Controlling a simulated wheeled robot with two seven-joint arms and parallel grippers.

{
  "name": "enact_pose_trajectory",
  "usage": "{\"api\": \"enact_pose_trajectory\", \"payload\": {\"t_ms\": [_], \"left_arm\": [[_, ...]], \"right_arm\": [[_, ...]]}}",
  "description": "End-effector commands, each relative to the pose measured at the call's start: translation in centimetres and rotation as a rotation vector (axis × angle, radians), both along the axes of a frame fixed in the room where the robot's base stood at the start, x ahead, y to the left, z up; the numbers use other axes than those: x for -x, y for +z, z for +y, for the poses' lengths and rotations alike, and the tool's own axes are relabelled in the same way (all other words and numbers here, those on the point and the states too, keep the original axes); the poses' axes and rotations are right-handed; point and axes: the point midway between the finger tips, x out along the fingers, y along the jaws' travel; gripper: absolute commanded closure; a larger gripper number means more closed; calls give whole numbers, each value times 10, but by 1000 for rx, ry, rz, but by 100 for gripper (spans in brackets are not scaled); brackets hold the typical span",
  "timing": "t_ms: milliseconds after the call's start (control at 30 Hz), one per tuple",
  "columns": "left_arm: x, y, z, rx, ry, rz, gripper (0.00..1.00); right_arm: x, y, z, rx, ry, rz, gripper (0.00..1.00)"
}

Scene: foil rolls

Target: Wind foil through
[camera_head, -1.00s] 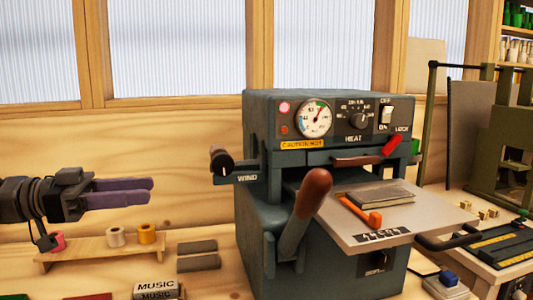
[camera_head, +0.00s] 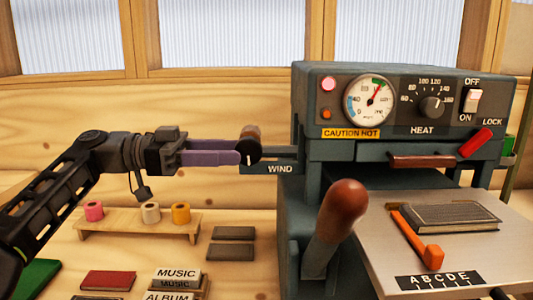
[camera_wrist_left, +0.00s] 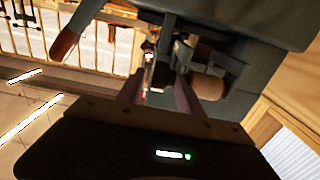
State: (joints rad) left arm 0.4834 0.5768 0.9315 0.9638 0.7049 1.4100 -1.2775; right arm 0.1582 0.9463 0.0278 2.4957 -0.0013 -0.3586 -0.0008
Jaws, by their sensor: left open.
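The dark hot-foil machine (camera_head: 325,160) stands at the right of the head view. Its WIND crank sticks out to the left, with a black hub (camera_head: 249,152) and a brown handle (camera_head: 251,132). My left gripper (camera_head: 239,154) is open, its purple fingers level and their tips at the hub. In the left wrist view the two fingers (camera_wrist_left: 158,92) point at the crank, and the brown handle (camera_wrist_left: 208,87) shows just right of the right finger. Whether the fingers touch the crank I cannot tell. My right gripper is out of view.
A big lever with a brown knob (camera_head: 346,199) stands in front of the machine. A book (camera_head: 455,216) and an orange tool (camera_head: 417,238) lie on its plate (camera_head: 385,205). Below my left arm is a wooden rack (camera_head: 130,220) with pink, cream and gold rolls.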

Motion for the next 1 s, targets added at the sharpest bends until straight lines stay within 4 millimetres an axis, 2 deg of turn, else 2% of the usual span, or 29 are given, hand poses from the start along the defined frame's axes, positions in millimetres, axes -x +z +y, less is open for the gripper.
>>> {"api": "enact_pose_trajectory", "payload": {"t_ms": [400,600,1000], "left_arm": [[1,-3,-45,0,-2,-4,56],[1,-1,-66,1,-1,-4,56],[0,1,-71,1,2,-2,58]], "right_arm": [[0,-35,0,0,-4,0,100],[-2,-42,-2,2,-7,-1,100],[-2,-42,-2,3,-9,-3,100]]}}
